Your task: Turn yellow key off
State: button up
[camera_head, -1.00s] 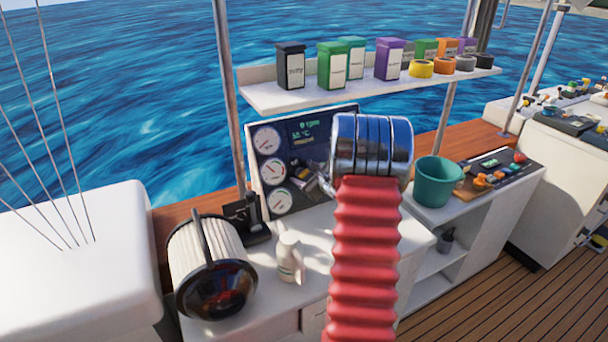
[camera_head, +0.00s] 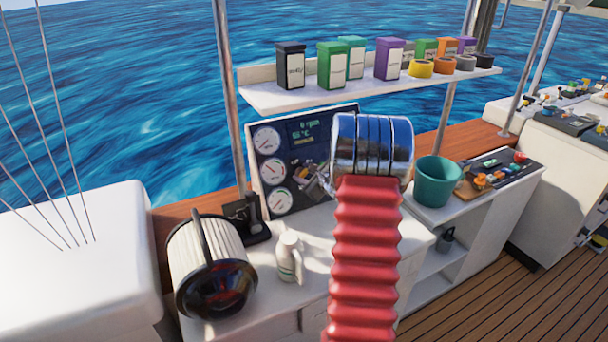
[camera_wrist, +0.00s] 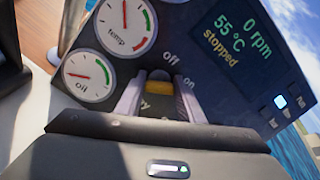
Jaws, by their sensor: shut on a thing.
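The yellow key (camera_wrist: 159,86) is between my gripper's two fingers (camera_wrist: 159,100) in the wrist view. The fingers are shut on it, and its grip end points toward the gap between the "off" and "on" labels. Much of the key is hidden by the fingers. The key sits on the dark engine panel (camera_wrist: 215,78), whose display (camera_wrist: 238,40) reads 0 rpm, 55 °C and "stopped".
The panel's round gauges (camera_head: 266,139) are left of my gripper. A green bucket (camera_head: 437,181) is to the right. A shelf (camera_head: 270,97) with several boxes hangs above.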

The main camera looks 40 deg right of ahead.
jog(key=n, duration=0.6)
jog(key=shift+a+f+y, duration=0.2)
jog(key=shift+y, duration=0.1)
jog(key=n, duration=0.5)
jog(key=shift+a+f+g, duration=0.1)
jog(key=shift+f+g, duration=0.05)
jog(key=shift+g, duration=0.25)
jog(key=shift+n, duration=0.3)
jog(key=o, duration=1.1)
jog(key=shift+c, duration=0.2)
jog(key=shift+s+r, duration=0.15)
jog(key=shift+r, duration=0.05)
jog(key=shift+s+r, duration=0.3)
jog(key=shift+s, duration=0.25)
jog(key=v, duration=1.2)
jog(key=shift+s, duration=0.15)
